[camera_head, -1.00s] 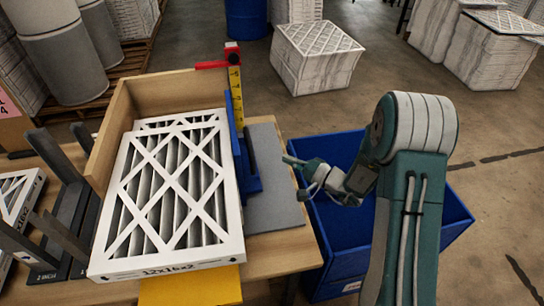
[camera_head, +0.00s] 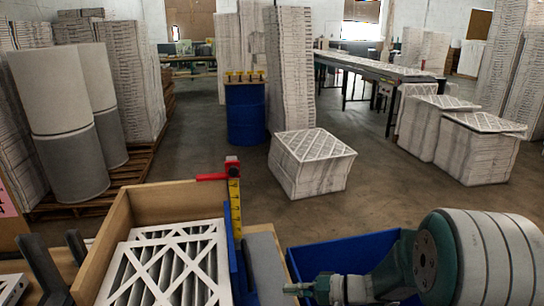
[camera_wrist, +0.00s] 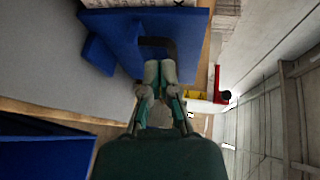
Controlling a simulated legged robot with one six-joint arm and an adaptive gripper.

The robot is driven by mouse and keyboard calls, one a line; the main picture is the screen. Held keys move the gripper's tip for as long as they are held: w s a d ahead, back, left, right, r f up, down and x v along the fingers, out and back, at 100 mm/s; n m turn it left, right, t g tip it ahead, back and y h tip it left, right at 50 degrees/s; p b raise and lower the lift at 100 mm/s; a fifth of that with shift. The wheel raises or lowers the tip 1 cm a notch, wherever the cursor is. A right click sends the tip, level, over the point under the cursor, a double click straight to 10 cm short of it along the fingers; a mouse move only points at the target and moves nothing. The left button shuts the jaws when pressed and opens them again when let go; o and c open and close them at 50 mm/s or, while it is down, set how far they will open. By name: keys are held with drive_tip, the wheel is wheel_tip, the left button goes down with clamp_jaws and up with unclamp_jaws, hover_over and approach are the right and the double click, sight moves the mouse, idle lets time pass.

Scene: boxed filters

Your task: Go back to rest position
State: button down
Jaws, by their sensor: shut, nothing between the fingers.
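My gripper (camera_head: 297,288) is at the bottom of the head view, in front of the blue bin, with its fingers pointing left. In the wrist view its fingers (camera_wrist: 160,72) are together and shut, with nothing between them. A blue holder with a dark handle lies beyond the fingertips there. My green and grey arm fills the lower right of the head view.
A wooden box (camera_head: 112,222) holds white-framed pleated filters (camera_head: 165,268). A yellow ruler with a red slider (camera_head: 234,200) stands beside it. A blue bin (camera_head: 340,257) is to the right. Filter stacks (camera_head: 311,165) stand on the open floor behind.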

drive_tip(key=s+r+n+g+h, duration=0.2)
drive_tip(key=s+r+g+h, duration=0.15)
drive_tip(key=s, duration=0.35)
drive_tip(key=s+d+r+t+h, duration=0.5)
drive_tip(key=s+d+r+h, duration=0.3)
drive_tip(key=s+d+h, duration=0.2)
drive_tip(key=shift+s+d+n+t+h, duration=0.3)
drive_tip(key=shift+s+n+t+h, duration=0.1)
drive_tip(key=shift+s+h, duration=0.35)
idle(0.5)
